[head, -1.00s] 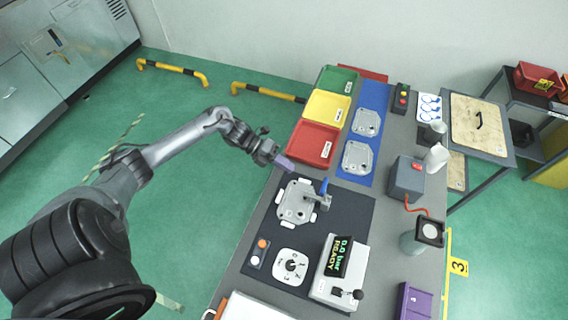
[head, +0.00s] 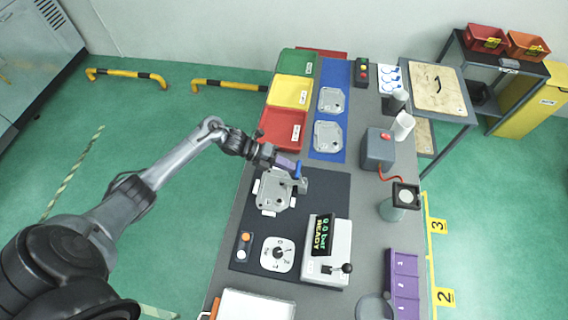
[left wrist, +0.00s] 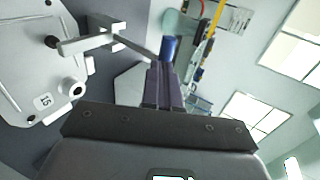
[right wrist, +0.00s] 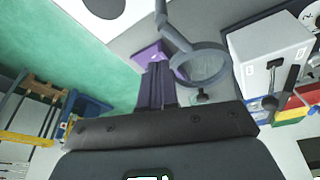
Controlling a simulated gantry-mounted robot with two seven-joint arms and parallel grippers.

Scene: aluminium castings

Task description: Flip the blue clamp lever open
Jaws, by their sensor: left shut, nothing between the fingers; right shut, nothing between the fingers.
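The blue clamp lever (head: 298,170) stands up from the grey clamp (head: 300,184) at the right edge of the aluminium casting (head: 272,192) on the dark mat. My left gripper (head: 293,165) is shut and empty, its purple fingertips right beside the lever. In the left wrist view the lever's blue end (left wrist: 169,46) shows just beyond the fingertips (left wrist: 160,66); I cannot tell whether they touch. The clamp arm (left wrist: 92,40) reaches over the casting (left wrist: 30,70) there. My right gripper (right wrist: 157,66) is shut and empty in its wrist view and not seen in the head view.
A gauge box reading READY (head: 338,262), a dial plate (head: 277,254) and a button box (head: 243,246) stand in front of the casting. The red bin (head: 283,130) is behind it. A ring-shaped thing (right wrist: 201,84) and purple block (right wrist: 150,53) lie ahead of my right gripper.

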